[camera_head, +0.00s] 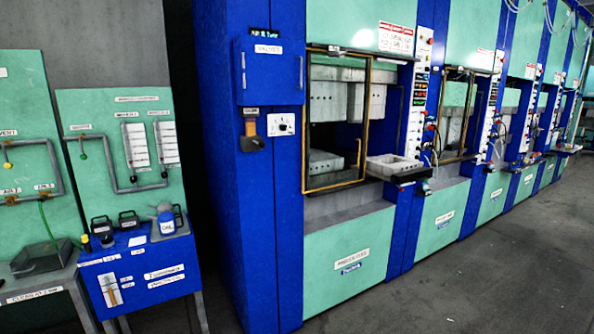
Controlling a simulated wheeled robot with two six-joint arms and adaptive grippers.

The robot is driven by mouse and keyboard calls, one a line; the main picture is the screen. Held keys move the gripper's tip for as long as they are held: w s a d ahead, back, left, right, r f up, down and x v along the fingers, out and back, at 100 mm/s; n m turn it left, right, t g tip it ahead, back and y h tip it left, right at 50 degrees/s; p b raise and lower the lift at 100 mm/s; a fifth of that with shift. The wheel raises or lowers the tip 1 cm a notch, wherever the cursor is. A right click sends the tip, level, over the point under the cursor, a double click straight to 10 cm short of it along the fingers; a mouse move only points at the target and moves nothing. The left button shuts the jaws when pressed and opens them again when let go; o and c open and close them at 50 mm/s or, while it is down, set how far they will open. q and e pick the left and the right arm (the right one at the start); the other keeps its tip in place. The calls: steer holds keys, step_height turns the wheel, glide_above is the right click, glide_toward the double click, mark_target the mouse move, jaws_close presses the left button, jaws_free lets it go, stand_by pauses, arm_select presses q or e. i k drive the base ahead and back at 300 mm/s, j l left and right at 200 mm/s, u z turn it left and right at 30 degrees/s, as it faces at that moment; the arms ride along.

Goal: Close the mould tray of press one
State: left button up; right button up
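The nearest press (346,255) is blue and green, with a white label on its lower front panel that is too small to read surely. A pale grey mould tray (395,166) sticks out at the lower right of its opening, beyond the press front. A yellow-edged door frame (308,150) stands at the opening, and pale blocks (326,161) show inside. How the tray joins the inside of the press is partly hidden. Neither of my grippers is in view.
More presses (440,215) run in a row to the back right. A blue cabinet (240,200) stands left of the opening. A blue bench (150,275) with bottles and green wall panels is at the left. The grey floor (480,290) at the right is clear.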

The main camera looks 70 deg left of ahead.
mark_target(396, 170)
steer(key=u, duration=1.35)
